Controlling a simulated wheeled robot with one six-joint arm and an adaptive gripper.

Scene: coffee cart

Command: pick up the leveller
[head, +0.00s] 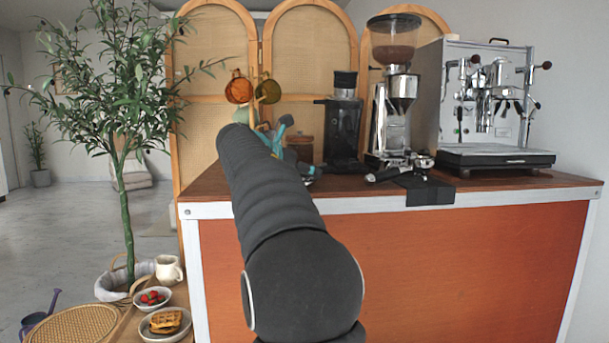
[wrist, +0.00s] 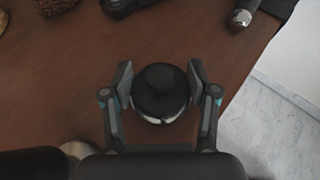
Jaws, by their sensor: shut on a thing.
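The leveller (wrist: 160,93) is a round black piece with a raised knob on top and a shiny metal rim below, in the middle of the wrist view. My gripper (wrist: 159,72) has one finger on each side of it and is shut on it. The wrist view looks down on the wooden counter top (wrist: 60,85) beneath; I cannot tell whether the leveller touches it. In the head view my arm hides the leveller, and only bits of my gripper show beyond the arm.
A portafilter (head: 395,173) lies by a black mat (head: 430,194) on the counter. Behind are a small black grinder (head: 343,130), a larger grinder (head: 396,95) and an espresso machine (head: 460,105). In the wrist view, a rounded metal thing (wrist: 78,149) is partly hidden at lower left.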

